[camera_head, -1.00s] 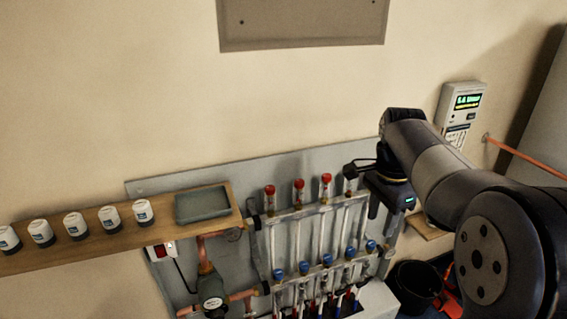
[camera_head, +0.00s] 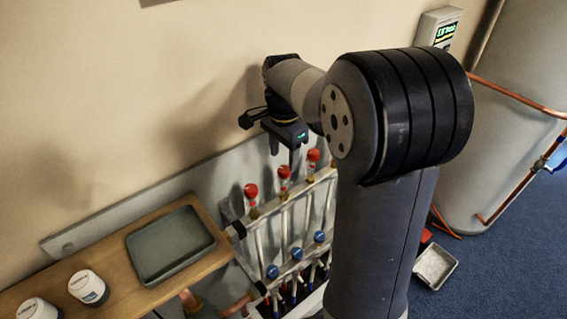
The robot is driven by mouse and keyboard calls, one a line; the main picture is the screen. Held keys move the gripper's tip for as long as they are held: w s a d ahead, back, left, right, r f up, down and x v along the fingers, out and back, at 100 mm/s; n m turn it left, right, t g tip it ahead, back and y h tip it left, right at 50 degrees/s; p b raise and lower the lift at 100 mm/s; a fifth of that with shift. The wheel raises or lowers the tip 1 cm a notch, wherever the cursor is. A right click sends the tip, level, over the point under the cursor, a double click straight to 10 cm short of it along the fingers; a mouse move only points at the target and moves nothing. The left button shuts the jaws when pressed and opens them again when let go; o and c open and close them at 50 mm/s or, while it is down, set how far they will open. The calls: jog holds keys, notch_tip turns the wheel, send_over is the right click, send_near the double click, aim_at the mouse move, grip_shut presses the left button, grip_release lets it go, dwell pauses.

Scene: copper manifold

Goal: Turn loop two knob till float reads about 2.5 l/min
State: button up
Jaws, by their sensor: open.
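The copper manifold (camera_head: 327,174) stands against the wall with a row of red-capped flow meters. Three show: left (camera_head: 251,191), middle (camera_head: 284,172) and right (camera_head: 313,155). Blue knobs sit on the lower bar, at left (camera_head: 272,271), middle (camera_head: 297,254) and right (camera_head: 320,237). No loop label is readable, and the floats are too small to read. My gripper (camera_head: 284,153) is open and empty, fingers down, just above the middle red cap in the picture. I cannot tell the gap in depth. My arm hides the manifold's right part.
A wooden shelf (camera_head: 118,262) at left holds a grey tray (camera_head: 170,245) and white-lidded jars (camera_head: 88,287). A wall controller (camera_head: 440,28) with a lit display and a large grey cylinder (camera_head: 510,130) with copper pipes are at right. A white tray (camera_head: 435,265) lies on the blue floor.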

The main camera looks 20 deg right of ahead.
aim_at(284, 169)
jog(key=shift+f, duration=1.95)
jog(key=shift+c, duration=0.4)
jog(key=c, duration=0.9)
